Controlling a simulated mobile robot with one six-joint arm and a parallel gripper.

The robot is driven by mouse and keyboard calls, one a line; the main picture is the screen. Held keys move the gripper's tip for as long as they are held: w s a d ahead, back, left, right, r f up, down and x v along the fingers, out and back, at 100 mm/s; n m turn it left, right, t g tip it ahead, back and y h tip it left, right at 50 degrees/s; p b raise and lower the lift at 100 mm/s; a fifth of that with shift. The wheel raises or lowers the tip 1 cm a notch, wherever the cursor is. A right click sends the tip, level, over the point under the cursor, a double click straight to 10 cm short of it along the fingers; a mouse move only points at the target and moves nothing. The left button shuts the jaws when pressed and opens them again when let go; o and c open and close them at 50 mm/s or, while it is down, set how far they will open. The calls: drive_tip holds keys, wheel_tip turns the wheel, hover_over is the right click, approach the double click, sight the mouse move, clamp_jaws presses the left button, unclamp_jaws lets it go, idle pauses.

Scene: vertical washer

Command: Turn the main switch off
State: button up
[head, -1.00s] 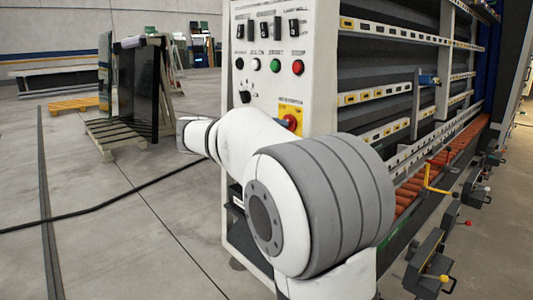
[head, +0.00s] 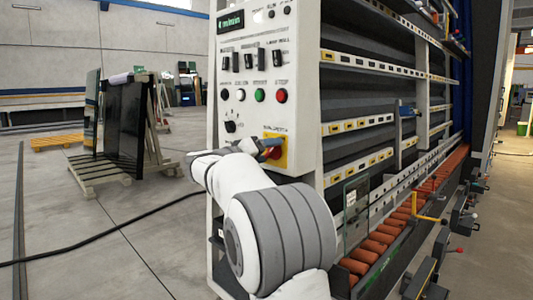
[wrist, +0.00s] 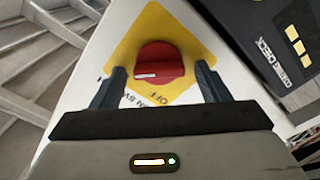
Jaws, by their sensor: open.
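The main switch (wrist: 160,62) is a red rotary knob on a yellow plate, with a white mark toward its left side in the wrist view. In the head view, the yellow plate (head: 279,160) sits low on the white control panel, and my gripper partly covers the switch. My gripper (wrist: 161,69) is open, with one dark finger on each side of the knob in the wrist view. Gaps show between the fingers and the knob. I cannot tell how deep the fingertips reach along it. In the head view my gripper (head: 268,146) is at the plate.
The white control panel (head: 262,120) carries several switches and buttons, including a green button (head: 260,95) and a red stop button (head: 281,96). The washer's roller conveyor (head: 385,232) runs to the right. A black cable (head: 120,226) crosses the open floor at left.

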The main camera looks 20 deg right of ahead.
drive_tip(key=c, duration=1)
